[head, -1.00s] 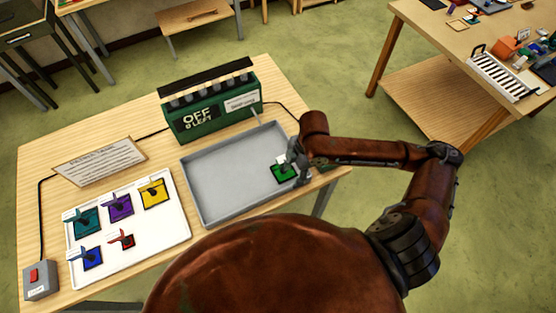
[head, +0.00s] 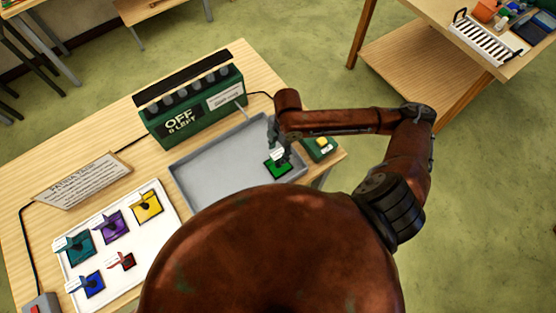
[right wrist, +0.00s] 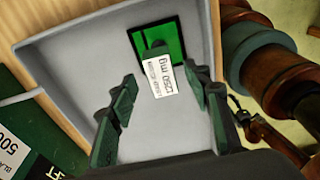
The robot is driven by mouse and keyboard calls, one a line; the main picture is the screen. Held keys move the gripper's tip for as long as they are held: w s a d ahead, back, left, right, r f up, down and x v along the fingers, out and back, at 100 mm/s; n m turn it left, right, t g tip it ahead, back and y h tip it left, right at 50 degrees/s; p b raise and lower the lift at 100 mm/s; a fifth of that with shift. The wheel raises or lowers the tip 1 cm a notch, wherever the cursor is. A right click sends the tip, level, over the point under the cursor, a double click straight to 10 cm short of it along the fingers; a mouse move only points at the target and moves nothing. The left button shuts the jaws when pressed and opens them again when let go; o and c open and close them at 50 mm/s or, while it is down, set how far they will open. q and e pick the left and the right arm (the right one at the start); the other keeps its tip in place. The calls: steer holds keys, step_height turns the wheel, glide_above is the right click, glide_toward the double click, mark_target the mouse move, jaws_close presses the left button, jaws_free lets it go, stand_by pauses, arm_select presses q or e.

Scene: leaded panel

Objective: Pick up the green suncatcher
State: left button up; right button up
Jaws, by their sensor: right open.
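The green suncatcher (head: 278,168) is a square green pane with a dark edge, lying in the right part of the grey tray (head: 205,192). In the right wrist view the green suncatcher (right wrist: 172,38) lies flat near the tray's corner, with a white tag reading 1250 mg standing from its dark knob. My right gripper (head: 277,146) is over the suncatcher in the head view. In the right wrist view my right gripper (right wrist: 160,92) is open, with its fingers on either side of the tag and apart from it.
A white board (head: 152,190) at the left holds several coloured suncatchers with tags. A green box reading OFF (head: 198,108) stands behind the tray. A sign (head: 84,180) lies on the table. A small green box with a yellow top (head: 320,147) sits right of the gripper.

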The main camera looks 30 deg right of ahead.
steer(key=shift+f, duration=1.15)
steer(key=shift+c, duration=1.4)
steer(key=shift+s, duration=0.1)
steer(key=c, duration=0.6)
jaws_close()
arm_select(q)
steer(key=shift+w+r, duration=0.1)
steer(key=shift+w, duration=0.75)
steer(key=shift+w, duration=0.15)
